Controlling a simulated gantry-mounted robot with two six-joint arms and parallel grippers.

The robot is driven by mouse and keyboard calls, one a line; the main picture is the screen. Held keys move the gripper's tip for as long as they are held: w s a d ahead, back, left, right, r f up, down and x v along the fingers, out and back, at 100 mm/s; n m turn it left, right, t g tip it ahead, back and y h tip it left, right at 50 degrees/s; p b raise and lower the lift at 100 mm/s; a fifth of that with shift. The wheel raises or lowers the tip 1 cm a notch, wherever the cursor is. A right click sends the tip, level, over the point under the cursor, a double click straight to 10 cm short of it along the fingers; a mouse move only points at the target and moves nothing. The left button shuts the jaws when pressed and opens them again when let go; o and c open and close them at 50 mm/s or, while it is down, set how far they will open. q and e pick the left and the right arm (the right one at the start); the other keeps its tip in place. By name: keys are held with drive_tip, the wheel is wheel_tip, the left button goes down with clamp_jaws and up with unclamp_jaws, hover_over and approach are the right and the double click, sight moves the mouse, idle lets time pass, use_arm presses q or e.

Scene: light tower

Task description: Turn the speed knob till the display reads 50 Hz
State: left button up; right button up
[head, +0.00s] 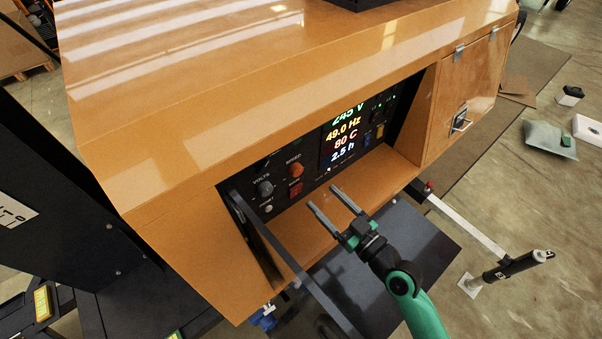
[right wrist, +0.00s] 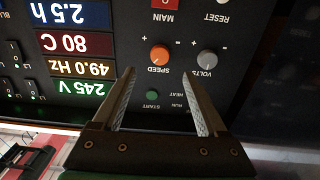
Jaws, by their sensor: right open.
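The orange speed knob (head: 296,170) is on the dark control panel inside the orange housing. It also shows upside down in the right wrist view (right wrist: 160,55), its pointer hard to make out. The lit display (head: 343,138) reads 49.0 Hz, with 245 V, 80 C and 2.5 h; it is inverted in the wrist view (right wrist: 74,68). My right gripper (head: 322,197) is open and empty in front of the panel. In the right wrist view its fingertips (right wrist: 157,75) lie on either side of the knob's line, apparently short of it. My left gripper is not in view.
The grey volts knob (head: 265,188) sits close beside the speed knob. A red main switch (head: 295,189) is just below. The orange housing (head: 190,150) overhangs the panel, and an orange ledge (head: 392,170) lies under it. A dark open flap (head: 425,240) hangs in front.

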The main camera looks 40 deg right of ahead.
sight(298, 173)
drive_tip(key=w, duration=0.6)
drive_tip(key=w+d, duration=0.1)
drive_tip(key=w, duration=0.2)
drive_tip(key=shift+w, duration=0.15)
clamp_jaws()
drive_tip(key=shift+r+m, duration=0.1)
drive_tip(key=shift+m, duration=0.2)
drive_tip(key=m+p, duration=0.1)
drive_tip(key=m, duration=0.3)
drive_tip(key=shift+a+m+p, duration=0.1)
drive_tip(key=shift+m+p, duration=0.5)
drive_tip(key=shift+m, duration=1)
